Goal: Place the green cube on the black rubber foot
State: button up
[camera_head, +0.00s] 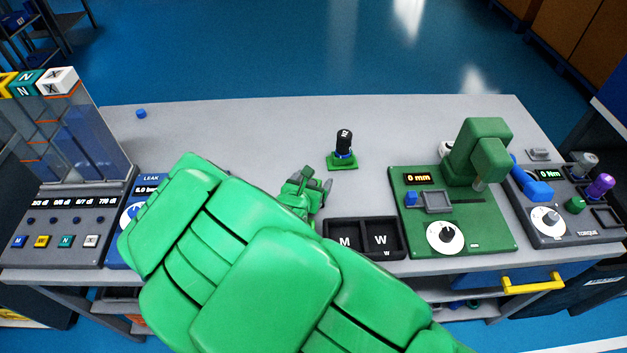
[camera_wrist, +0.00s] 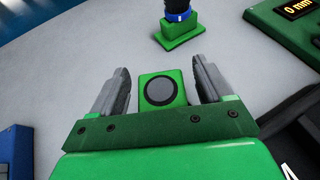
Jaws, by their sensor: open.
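My gripper (camera_wrist: 160,85) is open, with its two grey fingers on either side of a green cube (camera_wrist: 147,79) with a dark round disc on its face. Gaps show between the cube and both fingers. In the head view my gripper (camera_head: 308,190) is over the table's middle, and my arm hides much of that area. A black cylinder with a blue ring (camera_head: 344,143) stands upright on a green base (camera_head: 342,166), beyond my gripper. The base also shows at the top of the wrist view (camera_wrist: 180,40). I cannot tell for certain which part is the black rubber foot.
A black two-compartment tray (camera_head: 362,252) marked M and W lies right of my gripper. A green gauge device (camera_head: 480,235) and a torque device (camera_head: 585,232) stand further right. A leak device (camera_head: 150,181) and a panel rack (camera_head: 70,225) stand left. The table's back left is mostly clear.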

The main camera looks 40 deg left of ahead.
aim_at(312, 182)
jog(key=shift+v, duration=1.6)
